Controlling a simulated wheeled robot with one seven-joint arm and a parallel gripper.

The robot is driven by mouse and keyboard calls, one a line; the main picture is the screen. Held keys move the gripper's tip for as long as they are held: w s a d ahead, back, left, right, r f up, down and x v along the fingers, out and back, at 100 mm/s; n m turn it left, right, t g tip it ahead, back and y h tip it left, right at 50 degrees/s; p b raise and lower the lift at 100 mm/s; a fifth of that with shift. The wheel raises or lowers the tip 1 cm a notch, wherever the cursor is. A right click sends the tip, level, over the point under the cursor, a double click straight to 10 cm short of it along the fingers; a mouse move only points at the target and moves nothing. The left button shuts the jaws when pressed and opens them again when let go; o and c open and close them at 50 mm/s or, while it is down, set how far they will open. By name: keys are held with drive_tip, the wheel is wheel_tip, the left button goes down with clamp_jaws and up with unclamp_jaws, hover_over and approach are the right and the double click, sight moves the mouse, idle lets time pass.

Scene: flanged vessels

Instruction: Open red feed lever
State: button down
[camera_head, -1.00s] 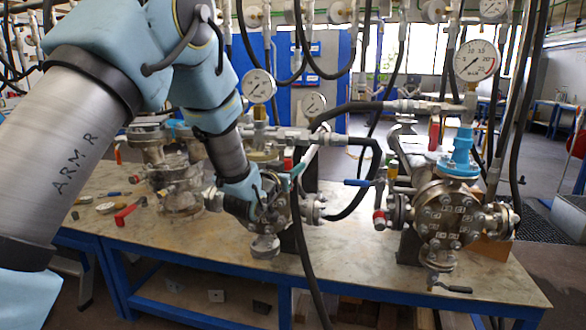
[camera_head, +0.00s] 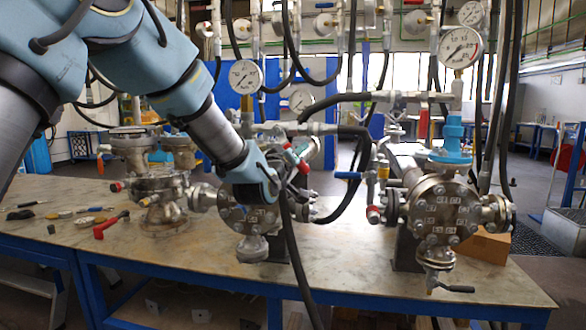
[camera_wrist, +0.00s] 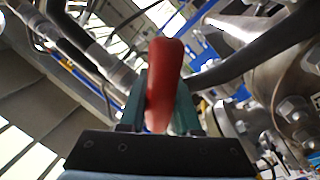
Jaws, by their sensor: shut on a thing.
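The red feed lever (camera_wrist: 164,72) stands upright in the wrist view, between the two green jaw pads of my gripper (camera_wrist: 160,108). The jaws are closed on it from both sides. In the head view, my gripper (camera_head: 296,158) is at the middle vessel (camera_head: 247,218), beside its upper fittings. A small red part of the lever (camera_head: 303,167) shows at the fingertips there. My wrist covers much of the middle vessel's top, and the lever's pivot is hidden.
A flanged vessel with a blue neck (camera_head: 438,210) stands at right, with a blue-handled valve (camera_head: 349,175) beside it. Black hoses (camera_head: 290,262) hang close to my gripper. A loose red-handled tool (camera_head: 110,224) lies on the left of the bench (camera_head: 190,270), near bare surface.

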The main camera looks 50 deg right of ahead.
drive_tip(key=shift+s+d+r+n+b, duration=0.15)
drive_tip(key=shift+s+r+n+b, duration=0.2)
drive_tip(key=shift+n+b, duration=0.35)
drive_tip(key=c, duration=0.6)
unclamp_jaws()
drive_tip(key=b+v, duration=0.2)
drive_tip(key=v, duration=0.8)
drive_tip(key=shift+s+a, duration=0.2)
drive_tip(key=shift+a, duration=0.1)
drive_tip(key=shift+f, duration=0.15)
drive_tip(key=shift+c, duration=0.4)
